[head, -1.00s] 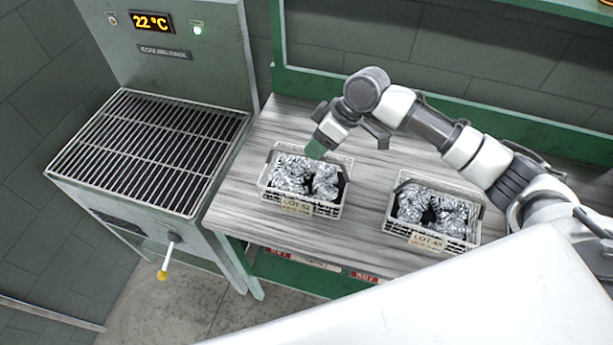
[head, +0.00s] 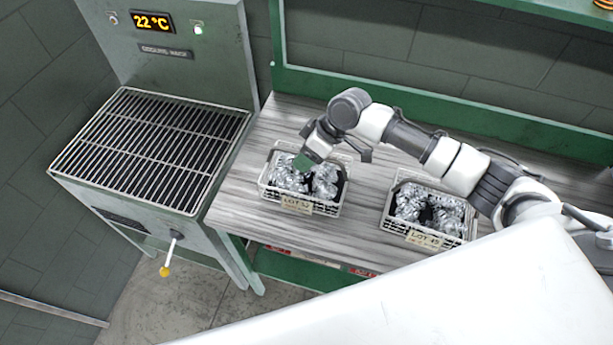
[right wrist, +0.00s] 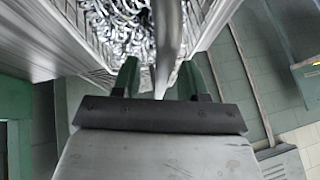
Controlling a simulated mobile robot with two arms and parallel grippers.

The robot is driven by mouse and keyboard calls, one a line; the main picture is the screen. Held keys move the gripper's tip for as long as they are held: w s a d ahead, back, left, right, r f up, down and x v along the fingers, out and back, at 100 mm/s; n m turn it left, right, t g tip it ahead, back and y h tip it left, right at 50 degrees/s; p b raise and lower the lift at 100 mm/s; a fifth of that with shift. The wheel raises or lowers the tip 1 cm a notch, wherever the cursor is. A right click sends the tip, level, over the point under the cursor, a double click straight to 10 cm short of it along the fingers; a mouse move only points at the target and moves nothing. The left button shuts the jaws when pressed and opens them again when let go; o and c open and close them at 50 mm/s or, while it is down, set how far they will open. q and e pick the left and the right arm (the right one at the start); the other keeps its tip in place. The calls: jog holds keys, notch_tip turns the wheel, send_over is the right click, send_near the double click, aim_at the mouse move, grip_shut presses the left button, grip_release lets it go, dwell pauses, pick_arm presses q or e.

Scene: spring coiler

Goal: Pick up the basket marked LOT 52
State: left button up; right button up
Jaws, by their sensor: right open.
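The basket marked LOT 52 (head: 297,205) is a white wire basket with a tan label, filled with shiny coiled springs. It stands on the striped bench, left of a second basket labelled LOT 45 (head: 424,239). Whether the fingers touch the bar I cannot tell. My left gripper is not in view.
A cooling rack (head: 150,148) with a bare grille and a 22 °C display stands left of the bench (head: 225,197). A lever with a yellow knob (head: 166,270) sticks out at its front. A green rail (head: 440,85) runs behind the bench.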

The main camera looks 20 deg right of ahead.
dwell(0.3)
grip_shut()
dwell(1.2)
